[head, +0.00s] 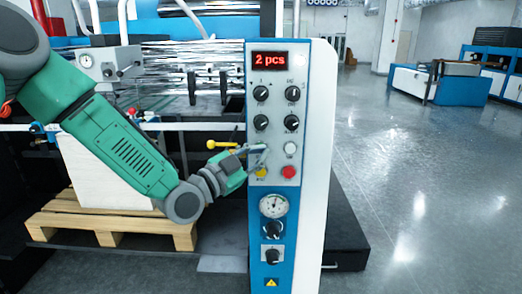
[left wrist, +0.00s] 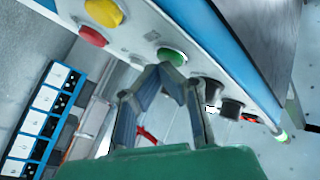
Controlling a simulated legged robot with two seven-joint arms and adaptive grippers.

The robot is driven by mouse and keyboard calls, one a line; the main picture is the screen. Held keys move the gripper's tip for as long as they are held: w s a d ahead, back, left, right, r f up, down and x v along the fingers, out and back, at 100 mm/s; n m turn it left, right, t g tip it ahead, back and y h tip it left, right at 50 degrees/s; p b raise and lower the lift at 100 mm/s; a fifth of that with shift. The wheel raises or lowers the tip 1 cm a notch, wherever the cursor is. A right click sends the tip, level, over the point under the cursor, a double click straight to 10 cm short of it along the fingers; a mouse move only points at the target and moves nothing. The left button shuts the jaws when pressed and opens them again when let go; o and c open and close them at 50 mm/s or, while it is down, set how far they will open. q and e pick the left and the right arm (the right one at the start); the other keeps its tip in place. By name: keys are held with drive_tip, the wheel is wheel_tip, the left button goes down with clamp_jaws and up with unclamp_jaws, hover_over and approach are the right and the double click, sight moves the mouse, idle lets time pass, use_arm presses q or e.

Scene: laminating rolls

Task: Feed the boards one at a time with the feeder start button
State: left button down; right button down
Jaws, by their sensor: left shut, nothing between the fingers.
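The control panel (head: 276,110) stands upright in the middle of the head view, and its red display (head: 271,59) reads "2 pcs". My left gripper (head: 262,150) is shut and empty, with its fingertips at the upper left button. That button is covered in the head view. In the left wrist view it is a green button (left wrist: 172,56), right at the tips of my left gripper (left wrist: 168,70). I cannot tell whether they touch. A white stack (head: 108,172), apparently boards, sits on a wooden pallet (head: 115,226) behind my left arm. My right gripper is not in view.
Beside the green button are a white button (head: 290,149), a red button (head: 288,172) and a yellow button (head: 261,173). Several black knobs (head: 261,93) sit above, and a gauge (head: 274,205) sits below. The floor (head: 430,190) to the right is clear.

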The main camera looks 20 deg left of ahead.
use_arm(q)
drive_tip(key=shift+s+d, duration=0.2)
drive_tip(key=shift+s, duration=0.55)
